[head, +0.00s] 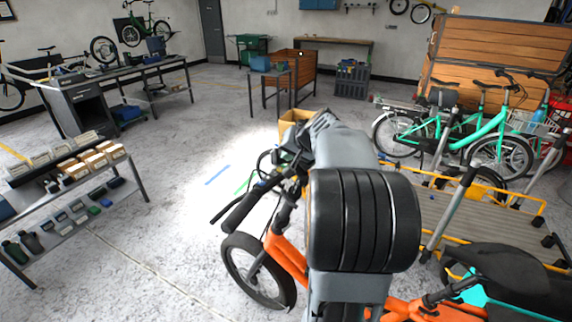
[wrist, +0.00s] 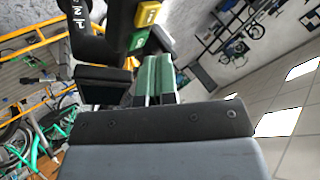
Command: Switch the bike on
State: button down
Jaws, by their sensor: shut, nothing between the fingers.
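An orange bike (head: 285,258) stands below and in front of my arm in the head view, with its black handlebar (head: 240,208) to the left of the arm. My arm hides much of the bike's middle and handlebar. In the wrist view a dark control unit (wrist: 120,18) has a yellow button (wrist: 148,14) and a green button (wrist: 138,41) side by side, with white marks. My gripper (wrist: 153,62) is shut and empty, its green fingertips just below the green button. I cannot tell whether they touch it. In the head view the fingertips are not clearly visible.
A teal bike (head: 480,130) stands at the right. A wooden-decked cargo bed with yellow rails (head: 510,195) lies right of my arm. A shelf (head: 75,190) with small boxes stands at the left. The floor between shelf and orange bike is clear.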

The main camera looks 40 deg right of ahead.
jog(key=shift+f, duration=0.1)
dwell(0.3)
jog(key=shift+f+b, duration=0.35)
jog(key=shift+b, duration=0.3)
jog(key=shift+f, duration=0.2)
jog(key=shift+r, duration=0.15)
dwell(0.4)
jog(key=shift+r, duration=0.5)
jog(key=shift+r, duration=0.15)
notch_tip(320, 180, up, 6)
jog(key=p, duration=0.4)
jog(key=shift+d+p, duration=0.15)
jog(key=shift+p, duration=0.2)
